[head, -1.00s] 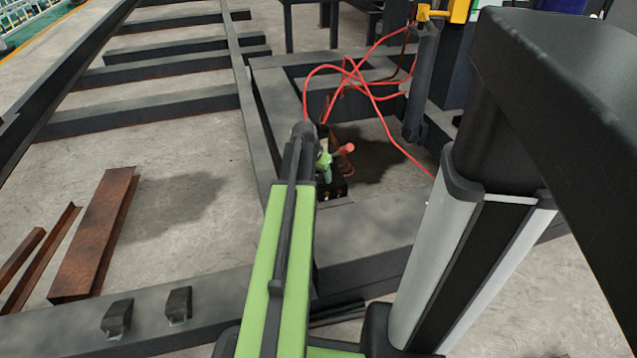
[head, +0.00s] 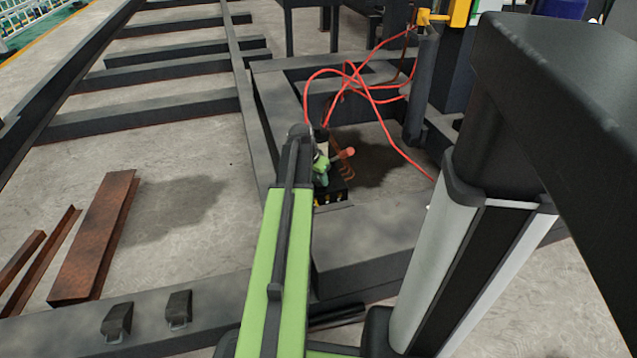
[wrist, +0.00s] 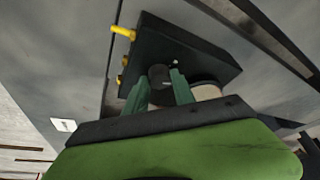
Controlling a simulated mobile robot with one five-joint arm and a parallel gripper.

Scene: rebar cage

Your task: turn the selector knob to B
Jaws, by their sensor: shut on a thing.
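A dark round knob (wrist: 159,77) stands out from the face of a black box (wrist: 195,52) in the wrist view. My gripper (wrist: 161,88) has its two green fingers on either side of the knob and is shut on it. I cannot read any position marks, so the knob's setting cannot be told. In the head view my gripper (head: 322,172) is at the black box (head: 334,194), and my arm hides part of the box. The knob itself cannot be made out there.
Yellow pegs (wrist: 123,32) stick out of the box's side. A small red piece (head: 347,153) shows beside my gripper. Red cables (head: 365,90) loop behind it. Dark steel beams (head: 360,235) surround the spot. Rusty steel pieces (head: 95,240) lie on the floor at left.

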